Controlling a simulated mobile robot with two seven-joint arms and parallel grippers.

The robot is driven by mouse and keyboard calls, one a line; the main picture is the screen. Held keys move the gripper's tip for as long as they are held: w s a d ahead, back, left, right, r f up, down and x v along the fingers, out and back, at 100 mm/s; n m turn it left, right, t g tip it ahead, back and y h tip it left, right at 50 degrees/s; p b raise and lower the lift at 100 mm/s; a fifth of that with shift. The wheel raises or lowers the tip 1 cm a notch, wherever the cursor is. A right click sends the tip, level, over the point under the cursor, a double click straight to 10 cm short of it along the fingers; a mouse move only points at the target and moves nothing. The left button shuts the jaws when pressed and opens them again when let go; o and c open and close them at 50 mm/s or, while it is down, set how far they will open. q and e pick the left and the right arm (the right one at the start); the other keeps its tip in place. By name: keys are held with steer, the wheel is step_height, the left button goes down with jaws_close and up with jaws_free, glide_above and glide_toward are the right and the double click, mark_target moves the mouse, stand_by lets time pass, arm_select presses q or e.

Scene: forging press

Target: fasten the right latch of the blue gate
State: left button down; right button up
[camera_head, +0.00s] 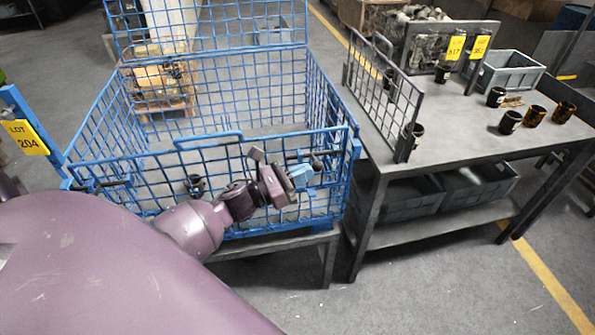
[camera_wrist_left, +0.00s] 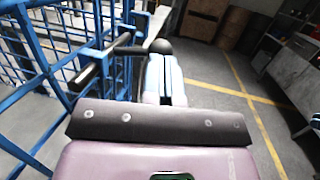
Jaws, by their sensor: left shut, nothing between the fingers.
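The blue gate (camera_head: 235,165) is the front mesh panel of a blue wire crate and stands upright, with a loop handle on its top edge. Its right latch (camera_head: 312,154) is a dark bolt in blue brackets near the right corner post. In the left wrist view the latch (camera_wrist_left: 122,50) shows a black handle sticking out and a round black knob at its far end. I cannot tell whether the bolt is seated. My left gripper (camera_head: 301,176) is shut and empty just in front of and below the latch; its pale blue fingers (camera_wrist_left: 166,78) point past the knob. My right gripper is not in view.
A left latch (camera_head: 108,184) sits at the gate's other end. A dark cup (camera_head: 195,184) shows through the mesh. To the right, a grey table (camera_head: 455,150) carries a mesh rack (camera_head: 385,90), several dark cups and a grey bin (camera_head: 508,72). Floor in front is clear.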

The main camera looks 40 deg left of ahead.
mark_target(321, 170)
arm_select(q)
steer(key=w+d, duration=0.2)
steer(key=w, duration=0.1)
steer(key=shift+w+d+b, duration=0.1)
steer(key=shift+d+b, duration=0.25)
steer(key=shift+b, duration=0.05)
steer(key=shift+w+d, duration=0.1)
steer(key=shift+r, duration=0.1)
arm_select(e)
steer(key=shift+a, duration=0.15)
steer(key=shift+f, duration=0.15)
